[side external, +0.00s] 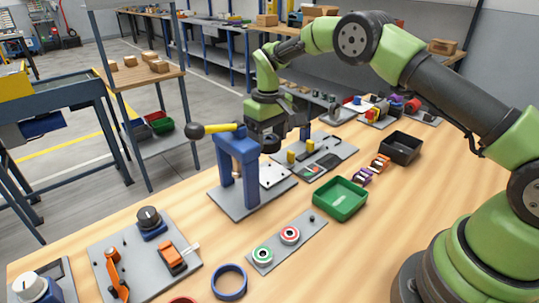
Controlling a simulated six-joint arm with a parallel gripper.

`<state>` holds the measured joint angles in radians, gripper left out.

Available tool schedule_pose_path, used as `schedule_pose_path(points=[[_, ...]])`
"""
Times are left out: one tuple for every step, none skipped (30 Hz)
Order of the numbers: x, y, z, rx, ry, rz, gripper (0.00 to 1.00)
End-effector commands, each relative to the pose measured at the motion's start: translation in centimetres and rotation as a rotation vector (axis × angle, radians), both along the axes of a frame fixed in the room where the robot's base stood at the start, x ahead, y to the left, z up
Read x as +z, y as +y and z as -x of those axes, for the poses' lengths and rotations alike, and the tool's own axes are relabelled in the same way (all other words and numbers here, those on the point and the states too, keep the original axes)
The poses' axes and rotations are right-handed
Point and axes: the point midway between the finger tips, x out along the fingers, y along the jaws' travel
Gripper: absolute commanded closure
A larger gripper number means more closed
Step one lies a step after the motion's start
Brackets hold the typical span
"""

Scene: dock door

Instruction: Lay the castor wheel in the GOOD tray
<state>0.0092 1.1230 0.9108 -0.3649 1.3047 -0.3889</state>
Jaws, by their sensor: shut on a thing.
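My gripper (268,136) is behind the top of the blue press frame, left of the trays. It is shut on a small dark thing (271,146), which I take to be the castor wheel. The fingers and the press hide much of it. The green tray (338,209) stands on the wooden table to the right and nearer the camera, and looks empty. A black tray (400,152) stands behind it to the right. No GOOD label is readable on either tray.
The blue press (238,170) with a yellow lever and black knob stands close to my gripper. Small orange and purple parts (370,167) lie between the trays.

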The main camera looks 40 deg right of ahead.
Motion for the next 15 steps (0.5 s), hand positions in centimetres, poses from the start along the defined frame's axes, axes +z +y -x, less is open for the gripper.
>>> schedule_pose_path(points=[[0.8, 0.0, -0.1, 0.000, -0.004, 0.001, 0.63], [1.1, 0.0, -0.1, 0.000, -0.003, 0.001, 0.63], [1.5, 0.0, 0.0, 0.000, -0.002, 0.001, 0.63], [1.7, 0.0, 0.0, 0.000, -0.001, 0.000, 0.63], [1.8, -0.1, 0.0, 0.000, -0.001, 0.000, 0.63], [2.0, -0.2, 0.1, 0.001, 0.000, 0.000, 0.63], [2.0, -0.3, 0.2, 0.001, 0.001, 0.001, 0.63], [2.0, -0.4, 0.3, 0.001, 0.002, 0.001, 0.63], [2.0, -0.7, 0.6, 0.002, 0.003, 0.003, 0.63], [2.0, -1.0, 0.9, 0.002, 0.004, 0.003, 0.63], [1.9, -1.3, 1.2, 0.002, 0.006, 0.004, 0.63], [1.8, -1.8, 1.7, 0.003, 0.007, 0.004, 0.63], [1.7, -2.2, 2.2, 0.004, 0.008, 0.006, 0.63], [1.7, -2.6, 2.7, 0.004, 0.008, 0.006, 0.63], [1.6, -3.2, 3.4, 0.004, 0.009, 0.006, 0.63]])
